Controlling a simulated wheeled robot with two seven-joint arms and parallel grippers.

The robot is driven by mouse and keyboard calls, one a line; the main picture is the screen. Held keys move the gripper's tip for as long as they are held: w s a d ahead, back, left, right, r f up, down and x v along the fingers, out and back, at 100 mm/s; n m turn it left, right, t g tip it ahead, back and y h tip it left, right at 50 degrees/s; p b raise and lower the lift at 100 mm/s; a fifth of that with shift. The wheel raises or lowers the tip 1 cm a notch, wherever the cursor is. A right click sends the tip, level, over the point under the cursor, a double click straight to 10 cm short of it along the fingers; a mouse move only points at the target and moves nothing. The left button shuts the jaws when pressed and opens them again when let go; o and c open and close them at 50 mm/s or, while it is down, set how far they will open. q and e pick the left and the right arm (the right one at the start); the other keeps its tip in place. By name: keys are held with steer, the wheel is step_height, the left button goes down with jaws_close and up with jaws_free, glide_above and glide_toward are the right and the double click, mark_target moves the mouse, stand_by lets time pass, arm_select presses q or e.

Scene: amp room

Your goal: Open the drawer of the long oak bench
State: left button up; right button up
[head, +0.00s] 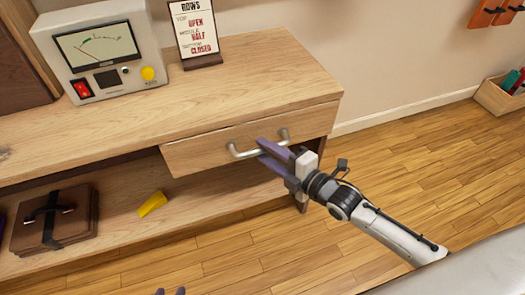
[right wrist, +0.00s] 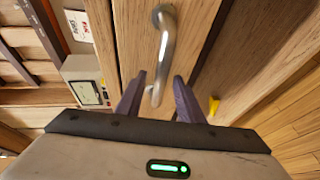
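The long oak bench (head: 255,78) runs along the wall in the head view. Its drawer (head: 201,155) sits under the top at the right end, and its front looks flush with the bench. A metal bar handle (head: 237,153) is on the drawer front and also shows in the right wrist view (right wrist: 166,45). My right gripper (head: 260,150) is at the handle, with its purple fingers apart. In the right wrist view the handle's near end lies between the fingers (right wrist: 157,95); contact cannot be told.
A meter box (head: 105,50) and a sign (head: 196,30) stand on the bench top. A yellow block (head: 152,204) and a strapped brown stack (head: 55,218) lie on the lower shelf. A wooden crate (head: 497,98) is at the far right. The floor before the drawer is clear.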

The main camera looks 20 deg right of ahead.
arm_select(q)
steer(key=shift+f, duration=0.15)
arm_select(e)
steer(key=shift+x, duration=0.95)
arm_select(q)
steer(key=shift+w, duration=0.1)
arm_select(e)
steer(key=shift+c, duration=0.3)
